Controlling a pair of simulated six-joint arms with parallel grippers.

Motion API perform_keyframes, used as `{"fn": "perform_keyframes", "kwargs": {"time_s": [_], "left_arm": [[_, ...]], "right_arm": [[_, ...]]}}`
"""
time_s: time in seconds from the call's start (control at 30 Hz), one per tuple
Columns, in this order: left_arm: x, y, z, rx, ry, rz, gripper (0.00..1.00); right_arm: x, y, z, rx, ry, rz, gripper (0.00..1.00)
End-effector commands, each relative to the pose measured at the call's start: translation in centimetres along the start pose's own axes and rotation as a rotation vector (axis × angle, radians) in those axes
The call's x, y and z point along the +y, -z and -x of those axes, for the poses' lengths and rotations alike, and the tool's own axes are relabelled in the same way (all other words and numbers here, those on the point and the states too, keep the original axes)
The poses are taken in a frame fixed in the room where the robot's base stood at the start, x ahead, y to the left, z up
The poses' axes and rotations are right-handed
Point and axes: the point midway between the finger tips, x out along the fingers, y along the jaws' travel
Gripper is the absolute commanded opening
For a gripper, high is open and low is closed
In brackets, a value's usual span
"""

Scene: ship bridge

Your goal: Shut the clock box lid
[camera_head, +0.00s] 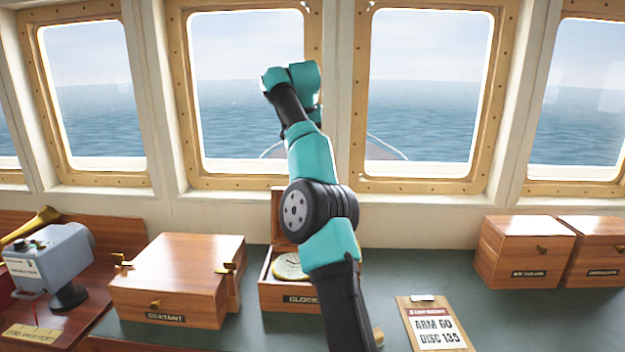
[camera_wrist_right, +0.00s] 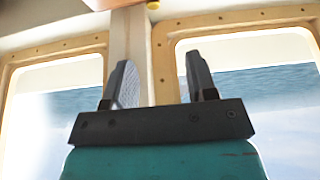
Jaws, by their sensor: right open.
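The wooden clock box (camera_head: 285,298) stands on the green counter with its lid (camera_head: 277,215) up at the back. A pale round clock face (camera_head: 290,266) shows inside. My right arm crosses in front and hides the box's right part and much of the lid. My right wrist is raised high before the windows, above the box; its fingers cannot be made out in the head view. In the right wrist view my right gripper (camera_wrist_right: 158,85) is open and empty, with two dark fingers apart. My left gripper is not in view.
A sextant box (camera_head: 175,280) stands close left of the clock box, and a grey instrument (camera_head: 50,265) farther left. A clipboard (camera_head: 436,325) lies to the right. Two shut wooden boxes (camera_head: 520,255) (camera_head: 597,255) stand at far right. Windows line the back.

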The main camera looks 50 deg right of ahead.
Motion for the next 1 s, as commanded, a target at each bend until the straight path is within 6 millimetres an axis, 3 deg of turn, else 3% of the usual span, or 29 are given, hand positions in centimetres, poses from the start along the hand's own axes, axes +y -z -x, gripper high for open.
{"fn": "perform_keyframes", "kwargs": {"time_s": [0.1,0.53,1.0], "left_arm": [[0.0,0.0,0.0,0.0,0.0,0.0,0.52],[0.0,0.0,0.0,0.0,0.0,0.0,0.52],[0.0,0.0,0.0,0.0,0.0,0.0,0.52]], "right_arm": [[1.1,-0.1,0.5,-0.003,-0.019,-0.034,0.52],[1.0,0.0,0.3,-0.002,-0.016,-0.03,0.52],[1.0,0.0,-2.0,-0.004,-0.017,-0.028,0.52]]}}
